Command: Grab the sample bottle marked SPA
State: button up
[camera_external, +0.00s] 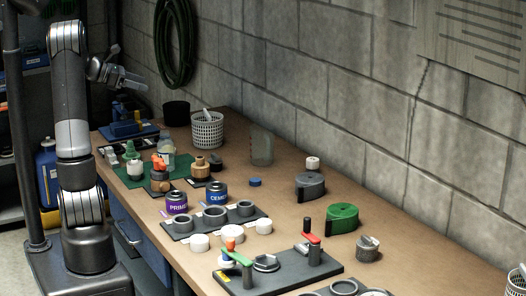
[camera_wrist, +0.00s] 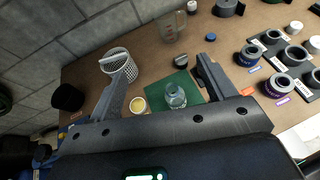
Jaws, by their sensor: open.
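A clear bottle (camera_wrist: 175,97) stands on a green mat (camera_wrist: 188,78) in the wrist view. It also shows on the mat in the external view as a pale bottle (camera_external: 167,152). No SPA lettering is readable in either view, so I cannot tell which bottle bears it. A small round container with a cream top (camera_wrist: 138,104) is left of the clear bottle. My gripper (camera_wrist: 162,68) is open and empty, its fingers spread to either side of these two in the picture. In the external view my gripper (camera_external: 122,80) is raised above the far end of the bench.
A white perforated basket (camera_external: 207,131) and black pot (camera_external: 177,114) stand at the back. A clear jug (camera_external: 261,146) is near the wall. Purple (camera_external: 177,201) and blue cans (camera_external: 217,192) and a fittings rack (camera_external: 215,216) are nearer. Bare bench lies around the blue cap (camera_external: 255,182).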

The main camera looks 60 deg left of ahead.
send_near(170, 153)
jog(key=a, duration=0.2)
jog(key=shift+w+a+f, duration=0.2)
jog(key=shift+f, duration=0.2)
jog(key=x, duration=1)
jog(key=shift+w+f, duration=0.15)
jog(key=shift+w, duration=0.2)
jog(key=shift+c, duration=0.5)
jog(key=c, duration=1.1)
